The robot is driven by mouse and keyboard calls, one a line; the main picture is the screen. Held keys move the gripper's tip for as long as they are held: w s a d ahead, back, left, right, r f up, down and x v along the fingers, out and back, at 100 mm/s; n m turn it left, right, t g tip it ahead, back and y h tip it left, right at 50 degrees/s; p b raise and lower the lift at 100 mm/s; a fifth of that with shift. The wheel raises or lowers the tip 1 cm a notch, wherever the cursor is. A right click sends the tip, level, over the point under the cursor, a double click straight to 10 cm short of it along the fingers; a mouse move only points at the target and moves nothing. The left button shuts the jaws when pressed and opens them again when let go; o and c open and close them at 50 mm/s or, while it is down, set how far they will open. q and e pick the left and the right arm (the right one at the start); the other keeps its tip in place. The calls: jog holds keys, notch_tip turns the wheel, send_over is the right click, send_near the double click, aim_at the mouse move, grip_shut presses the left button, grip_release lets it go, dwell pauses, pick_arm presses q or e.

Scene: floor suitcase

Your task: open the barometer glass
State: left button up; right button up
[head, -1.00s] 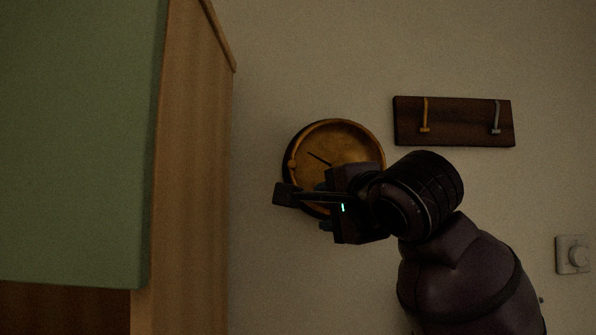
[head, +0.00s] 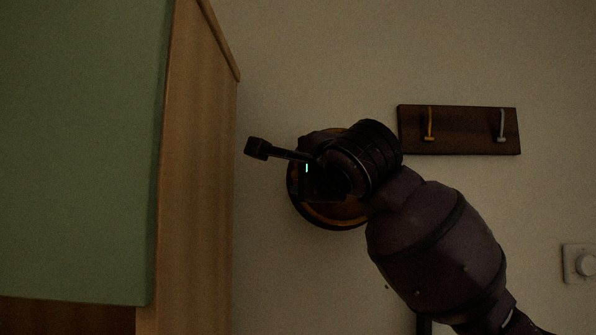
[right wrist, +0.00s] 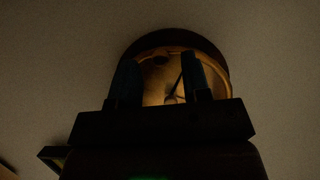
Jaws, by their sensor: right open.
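The barometer (head: 335,219) is a round brass-coloured dial in a dark rim on the wall. In the head view my right gripper and wrist cover most of it, and only its lower edge and a little of its top show. In the right wrist view the barometer (right wrist: 166,64) lies ahead, with a dark pointer on its lit face. My right gripper (right wrist: 160,82) is open, its two fingers apart in front of the dial with nothing between them. I cannot tell whether the fingers touch the barometer. The glass itself cannot be made out. My left gripper is not in view.
A cabinet with a green front (head: 80,150) and wooden side (head: 195,180) stands at the left. A dark hook board (head: 460,130) with two hooks hangs to the right of the barometer. A wall knob (head: 583,264) is at the far right. The wall between is bare.

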jog(key=shift+x, duration=1.1)
jog(key=shift+c, duration=0.4)
grip_shut()
